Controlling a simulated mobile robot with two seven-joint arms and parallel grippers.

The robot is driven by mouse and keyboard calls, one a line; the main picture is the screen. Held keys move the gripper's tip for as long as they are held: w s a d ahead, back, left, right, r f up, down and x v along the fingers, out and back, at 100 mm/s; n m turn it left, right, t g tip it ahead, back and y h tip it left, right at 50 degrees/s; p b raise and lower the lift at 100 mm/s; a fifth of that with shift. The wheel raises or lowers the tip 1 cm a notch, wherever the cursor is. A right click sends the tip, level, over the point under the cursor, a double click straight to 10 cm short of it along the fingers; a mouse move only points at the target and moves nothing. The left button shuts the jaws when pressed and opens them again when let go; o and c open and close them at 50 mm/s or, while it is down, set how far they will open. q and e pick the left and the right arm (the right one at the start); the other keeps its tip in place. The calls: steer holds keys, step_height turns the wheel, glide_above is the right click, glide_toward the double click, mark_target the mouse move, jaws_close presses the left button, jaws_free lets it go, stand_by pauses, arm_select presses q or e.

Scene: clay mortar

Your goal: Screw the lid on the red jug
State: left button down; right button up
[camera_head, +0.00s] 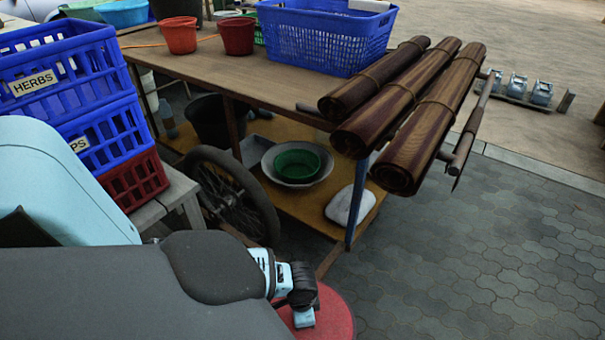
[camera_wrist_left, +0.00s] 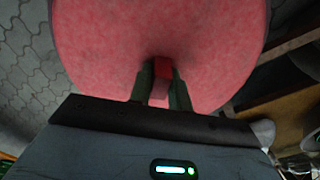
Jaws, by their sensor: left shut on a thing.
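A large round red surface (camera_wrist_left: 205,45) fills much of the left wrist view, with a small red block (camera_wrist_left: 161,68) near its middle. My left gripper (camera_wrist_left: 160,86) has its two dark fingers shut on this block. In the head view, the round red thing (camera_head: 336,312) shows at the bottom edge, partly hidden behind my left arm. It looks like a lid, but I cannot tell whether a jug is under it or whether the two touch. The left fingertips are hidden in the head view. My right gripper is not in view.
A wooden cart (camera_head: 210,62) stands ahead with rolled mats (camera_head: 408,135), a blue basket (camera_head: 318,40) and red pots (camera_head: 238,36). Its wheel (camera_head: 243,195) is near my left arm. Blue crates (camera_head: 105,135) stand at left. Paving (camera_head: 480,260) at right is clear.

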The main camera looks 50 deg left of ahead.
arm_select(q)
steer(key=shift+w+a, duration=0.1)
stand_by(0.5)
steer(key=shift+w+a, duration=0.4)
steer(key=shift+a, duration=0.45)
stand_by(0.3)
steer(key=shift+f+p, duration=0.3)
steer(key=shift+f, duration=0.1)
stand_by(2.2)
steer(key=shift+m, duration=1.2)
steer(key=shift+m, duration=1.2)
